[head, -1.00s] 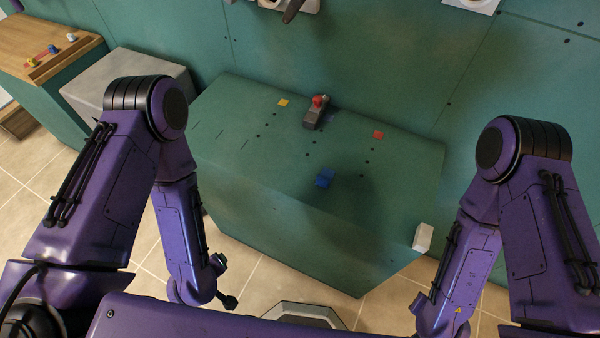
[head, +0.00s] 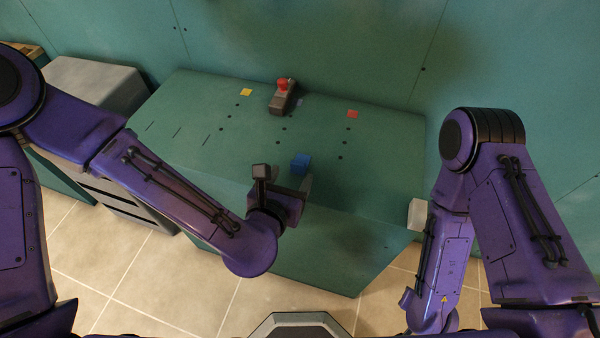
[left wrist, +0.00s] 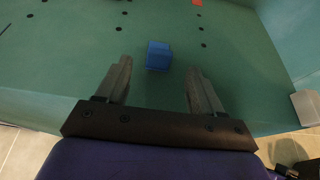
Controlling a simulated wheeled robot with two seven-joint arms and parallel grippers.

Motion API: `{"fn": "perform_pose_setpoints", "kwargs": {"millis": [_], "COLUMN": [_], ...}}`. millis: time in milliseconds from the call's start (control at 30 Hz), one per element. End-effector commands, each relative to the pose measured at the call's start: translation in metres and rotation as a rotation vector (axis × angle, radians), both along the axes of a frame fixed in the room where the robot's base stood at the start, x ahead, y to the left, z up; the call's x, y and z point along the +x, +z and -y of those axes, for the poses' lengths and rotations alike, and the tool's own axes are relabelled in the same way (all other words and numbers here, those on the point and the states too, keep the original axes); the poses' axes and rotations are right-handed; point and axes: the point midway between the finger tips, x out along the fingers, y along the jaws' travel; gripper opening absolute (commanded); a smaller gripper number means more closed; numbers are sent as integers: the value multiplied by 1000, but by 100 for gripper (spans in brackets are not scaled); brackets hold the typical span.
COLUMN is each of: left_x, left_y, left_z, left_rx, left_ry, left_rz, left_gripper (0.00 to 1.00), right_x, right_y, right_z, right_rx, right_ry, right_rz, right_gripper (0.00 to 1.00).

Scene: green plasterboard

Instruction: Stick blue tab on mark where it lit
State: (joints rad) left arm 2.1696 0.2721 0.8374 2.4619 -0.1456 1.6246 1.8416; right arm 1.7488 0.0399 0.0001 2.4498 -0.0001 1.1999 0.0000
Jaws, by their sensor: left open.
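A small blue block-like tab (head: 300,163) sits on the green worktop near its front edge. It also shows in the left wrist view (left wrist: 158,56), just beyond and between my left fingertips. My left gripper (head: 284,179) is open and empty, at the front edge beside the blue tab; its fingers show in the left wrist view (left wrist: 161,80). A yellow square mark (head: 246,92), a red square mark (head: 352,114) and a dull bluish patch (head: 299,101) lie toward the back. I cannot tell that any mark is lit. My right gripper is out of sight.
A dark device with a red knob (head: 284,95) stands at the back of the green worktop (head: 215,125), between the yellow and red marks. Dark dots and slits mark the surface. A white block (head: 418,214) is at the right edge. A grey cabinet (head: 95,90) stands left.

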Motion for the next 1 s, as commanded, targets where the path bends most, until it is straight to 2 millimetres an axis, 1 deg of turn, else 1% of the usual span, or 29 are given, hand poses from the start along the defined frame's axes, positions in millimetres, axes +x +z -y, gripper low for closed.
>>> {"fn": "perform_pose_setpoints", "kwargs": {"millis": [167, 200, 300, 400, 500, 633, 667, 700, 767, 800, 833, 867, 1000], "left_x": [17, 24, 41, 52, 56, 56, 56, 56, 56, 56, 56, 56, 56], "left_y": [-3, -4, -11, -18, -20, -21, -21, -21, -21, -21, -21, -21, -21], "left_z": [5, 7, 13, 16, 17, 17, 17, 17, 17, 17, 17, 17, 17], "left_rx": [2, 3, 4, 3, 2, 2, 2, 2, 2, 2, 2, 2, 2], "left_ry": [1, 0, -2, -1, -2, -2, -2, -2, -2, -2, -2, -2, -1], "left_rz": [-1, 0, 0, -1, -1, -1, -1, -1, -1, -1, -1, -1, -1], "left_gripper": [67, 67, 67, 67, 67, 67, 64, 51, 31, 18, 8, 3, 3], "right_x": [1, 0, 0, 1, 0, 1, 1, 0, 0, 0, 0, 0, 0], "right_y": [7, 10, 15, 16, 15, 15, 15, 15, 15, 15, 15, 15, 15], "right_z": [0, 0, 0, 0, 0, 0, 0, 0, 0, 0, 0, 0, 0], "right_rx": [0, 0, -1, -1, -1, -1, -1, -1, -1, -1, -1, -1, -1], "right_ry": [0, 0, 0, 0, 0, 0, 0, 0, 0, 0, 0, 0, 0], "right_rz": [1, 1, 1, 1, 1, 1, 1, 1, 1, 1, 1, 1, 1], "right_gripper": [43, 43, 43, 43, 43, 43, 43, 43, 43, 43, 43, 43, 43]}}
